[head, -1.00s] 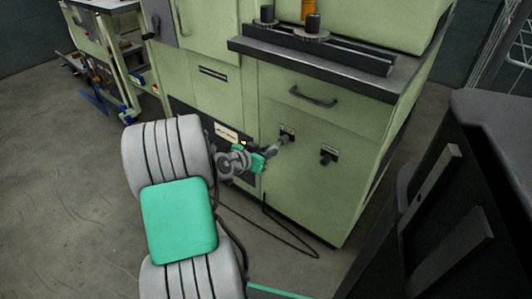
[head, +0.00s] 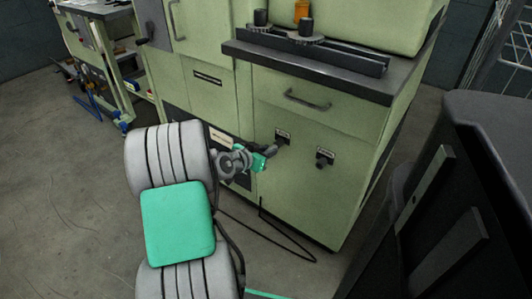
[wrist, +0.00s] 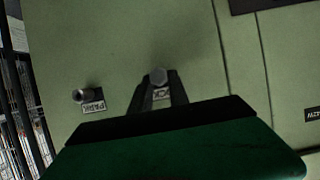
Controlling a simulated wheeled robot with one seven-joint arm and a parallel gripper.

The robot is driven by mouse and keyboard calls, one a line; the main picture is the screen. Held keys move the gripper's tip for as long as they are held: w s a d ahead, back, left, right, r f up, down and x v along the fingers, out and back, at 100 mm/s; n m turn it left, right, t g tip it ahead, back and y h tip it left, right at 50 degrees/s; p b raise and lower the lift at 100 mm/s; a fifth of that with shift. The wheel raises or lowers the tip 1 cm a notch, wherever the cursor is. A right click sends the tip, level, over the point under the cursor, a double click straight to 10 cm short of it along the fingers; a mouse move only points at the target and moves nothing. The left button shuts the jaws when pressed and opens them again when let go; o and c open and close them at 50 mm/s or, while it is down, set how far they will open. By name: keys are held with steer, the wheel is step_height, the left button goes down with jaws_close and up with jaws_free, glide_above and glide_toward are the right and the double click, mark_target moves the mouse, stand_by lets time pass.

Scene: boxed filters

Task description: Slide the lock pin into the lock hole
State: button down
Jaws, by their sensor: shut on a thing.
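My gripper (head: 280,147) reaches the front of the green cabinet (head: 355,190), at the left of two small labelled fittings. In the wrist view my gripper (wrist: 158,88) is shut on a grey pin (wrist: 158,75), whose rounded end faces the camera. A small label plate (wrist: 161,94) shows between the fingers, just below the pin; its text is hard to read. The pin's far end and any hole behind it are hidden, so I cannot tell how deep it sits. The other fitting (head: 325,158) is a short dark stub under its own plate; it also shows in the wrist view (wrist: 82,96).
A drawer handle (head: 307,100) and a dark ledge (head: 310,58) with round parts sit above the fittings. A black unit (head: 460,190) stands close at the right. A dark cable (head: 270,228) lies on the floor below. Open floor (head: 70,200) lies at the left.

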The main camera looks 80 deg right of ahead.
steer(key=shift+s+d, duration=0.1)
steer(key=shift+d, duration=0.15)
steer(key=c, duration=1.2)
jaws_free()
steer(key=shift+o, duration=0.2)
steer(key=p+v, duration=0.2)
steer(key=v, duration=0.5)
steer(key=shift+a+r, duration=0.2)
steer(key=shift+a, duration=0.1)
